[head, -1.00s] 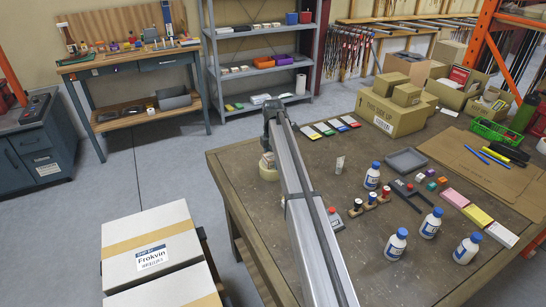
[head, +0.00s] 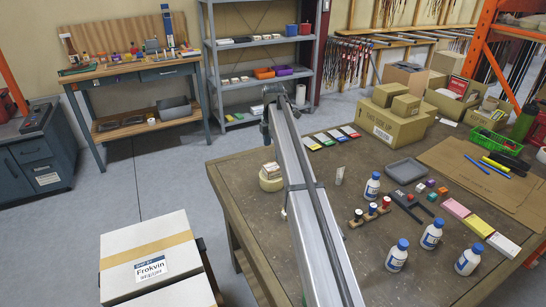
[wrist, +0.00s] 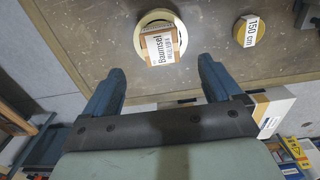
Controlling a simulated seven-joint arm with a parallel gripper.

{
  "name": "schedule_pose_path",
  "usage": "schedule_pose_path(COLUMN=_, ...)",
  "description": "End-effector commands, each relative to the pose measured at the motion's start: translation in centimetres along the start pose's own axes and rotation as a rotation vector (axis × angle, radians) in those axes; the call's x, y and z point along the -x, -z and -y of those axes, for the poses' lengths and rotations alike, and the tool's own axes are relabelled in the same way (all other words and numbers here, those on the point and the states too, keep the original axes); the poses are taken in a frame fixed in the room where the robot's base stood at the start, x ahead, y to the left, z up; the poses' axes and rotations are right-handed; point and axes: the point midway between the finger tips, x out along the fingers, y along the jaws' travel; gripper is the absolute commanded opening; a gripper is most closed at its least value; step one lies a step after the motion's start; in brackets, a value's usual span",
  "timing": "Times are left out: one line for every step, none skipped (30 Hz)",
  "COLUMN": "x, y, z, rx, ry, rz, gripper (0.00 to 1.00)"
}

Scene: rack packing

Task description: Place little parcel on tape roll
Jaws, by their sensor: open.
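The little parcel (wrist: 160,47), a small brown box with a white label reading "Baumsel", rests on the tape roll (wrist: 142,22) in the wrist view. The roll is a pale ring lying flat on the table. In the head view the parcel (head: 271,169) sits on top of the tape roll (head: 270,184), near the table's left edge and just left of my arm. My gripper (wrist: 162,70) is open and empty. Its two blue-grey fingers are spread apart, clear of the parcel. In the head view its fingers are mostly hidden behind my arm.
A round yellow item marked "150 cm" (wrist: 249,30) lies beside the roll. Stamps on a wooden holder (head: 371,210), white bottles with blue caps (head: 397,256), a grey tray (head: 405,170) and cardboard boxes (head: 392,123) stand right of my arm. White cartons (head: 150,255) stand left of the table.

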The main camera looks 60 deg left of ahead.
Motion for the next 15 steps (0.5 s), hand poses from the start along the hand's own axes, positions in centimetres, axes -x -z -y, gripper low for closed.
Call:
schedule_pose_path(x=0.7, y=0.0, z=-0.1, rx=0.000, ry=0.000, rz=0.000, gripper=0.91)
schedule_pose_path(x=1.0, y=0.0, z=-0.1, rx=0.000, ry=0.000, rz=0.000, gripper=0.91)
schedule_pose_path(x=1.4, y=0.0, z=0.0, rx=0.000, ry=0.000, rz=0.000, gripper=0.91)
schedule_pose_path(x=1.6, y=0.0, z=0.0, rx=0.000, ry=0.000, rz=0.000, gripper=0.91)
schedule_pose_path(x=1.8, y=0.0, z=0.0, rx=0.000, ry=0.000, rz=0.000, gripper=0.91)
schedule_pose_path(x=2.0, y=0.0, z=0.0, rx=0.000, ry=0.000, rz=0.000, gripper=0.91)
schedule_pose_path(x=2.1, y=0.0, z=0.0, rx=0.000, ry=0.000, rz=0.000, gripper=0.91)
schedule_pose_path(x=2.2, y=0.0, z=0.0, rx=0.000, ry=0.000, rz=0.000, gripper=0.91)
schedule_pose_path(x=2.3, y=0.0, z=0.0, rx=0.000, ry=0.000, rz=0.000, gripper=0.91)
schedule_pose_path(x=2.4, y=0.0, z=0.0, rx=0.000, ry=0.000, rz=0.000, gripper=0.91)
schedule_pose_path(x=2.4, y=0.0, z=0.0, rx=0.000, ry=0.000, rz=0.000, gripper=0.91)
schedule_pose_path(x=2.4, y=0.0, z=0.0, rx=0.000, ry=0.000, rz=0.000, gripper=0.91)
schedule_pose_path(x=2.4, y=0.0, z=0.0, rx=0.000, ry=0.000, rz=0.000, gripper=0.91)
schedule_pose_path(x=2.4, y=0.0, z=0.0, rx=0.000, ry=0.000, rz=0.000, gripper=0.91)
schedule_pose_path(x=2.4, y=0.0, z=0.0, rx=0.000, ry=0.000, rz=0.000, gripper=0.91)
